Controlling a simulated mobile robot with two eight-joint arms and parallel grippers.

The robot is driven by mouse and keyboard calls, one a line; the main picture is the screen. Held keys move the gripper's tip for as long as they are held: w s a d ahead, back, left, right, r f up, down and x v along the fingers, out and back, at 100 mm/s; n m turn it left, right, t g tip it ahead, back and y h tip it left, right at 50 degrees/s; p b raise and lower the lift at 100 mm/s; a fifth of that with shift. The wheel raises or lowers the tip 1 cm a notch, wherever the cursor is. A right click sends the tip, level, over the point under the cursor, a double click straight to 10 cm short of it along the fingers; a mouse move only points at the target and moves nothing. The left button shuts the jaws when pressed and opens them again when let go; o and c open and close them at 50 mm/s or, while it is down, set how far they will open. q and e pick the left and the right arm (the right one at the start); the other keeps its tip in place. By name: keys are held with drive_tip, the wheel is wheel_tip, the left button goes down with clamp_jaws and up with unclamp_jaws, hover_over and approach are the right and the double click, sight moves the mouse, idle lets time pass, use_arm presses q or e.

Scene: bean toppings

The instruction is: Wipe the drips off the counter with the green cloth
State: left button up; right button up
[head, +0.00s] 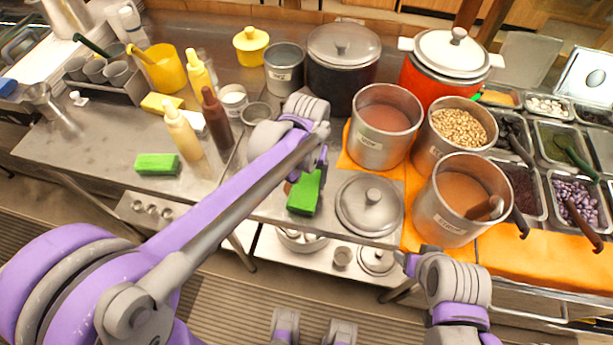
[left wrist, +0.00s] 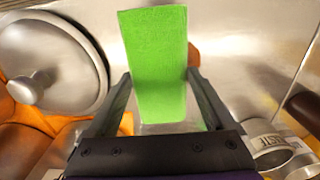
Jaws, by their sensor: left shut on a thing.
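My left gripper (head: 312,172) is shut on a green cloth (head: 304,194), a folded block held at the counter's front edge, just left of a steel lid. In the left wrist view the cloth (left wrist: 155,60) sits between the two fingers (left wrist: 160,78). Whether it touches the counter (head: 262,205) is unclear. A second green block (head: 157,163) lies on the counter at the left. I cannot make out any drips. My right gripper (head: 408,262) is low at the right, in front of the counter; its fingers are not clear.
The steel lid (head: 369,205) lies right of the held cloth. Open steel pots (head: 384,125) stand on an orange mat (head: 412,225). Squeeze bottles (head: 184,135) stand at the left, and topping trays (head: 575,200) at the right. Bare counter shows left of the cloth.

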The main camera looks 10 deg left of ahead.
use_arm(q)
drive_tip(key=shift+f+b, duration=0.35)
drive_tip(key=shift+f, duration=0.15)
idle(0.7)
drive_tip(key=shift+a, duration=2.5)
drive_tip(key=shift+d, duration=0.15)
drive_tip(key=shift+d, duration=2.4)
drive_tip(key=shift+a, duration=2.55)
